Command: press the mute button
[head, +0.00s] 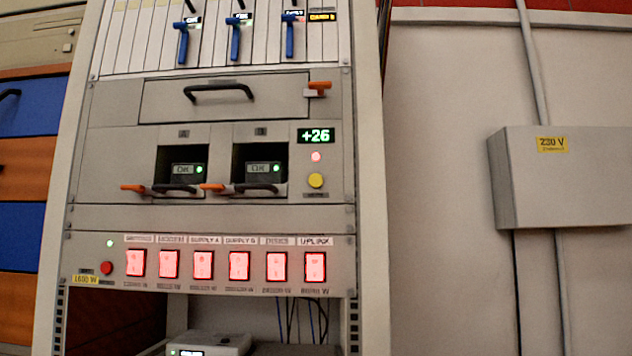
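A round yellow button (316,181), which looks like the mute button, sits on the right of the rack's middle panel, with a small label under it too small to read. A lit red lamp (316,157) is just above it. Above that, a display (316,136) shows +26 in green. Neither of my grippers is in the head view, and nothing covers the button.
Left of the button are two bays with black handles (262,188) and orange levers (213,187). Below is a row of lit red switches (316,266) and a round red button (106,268). A drawer handle (219,92) juts out above. A grey 230 V box (560,178) hangs on the right wall.

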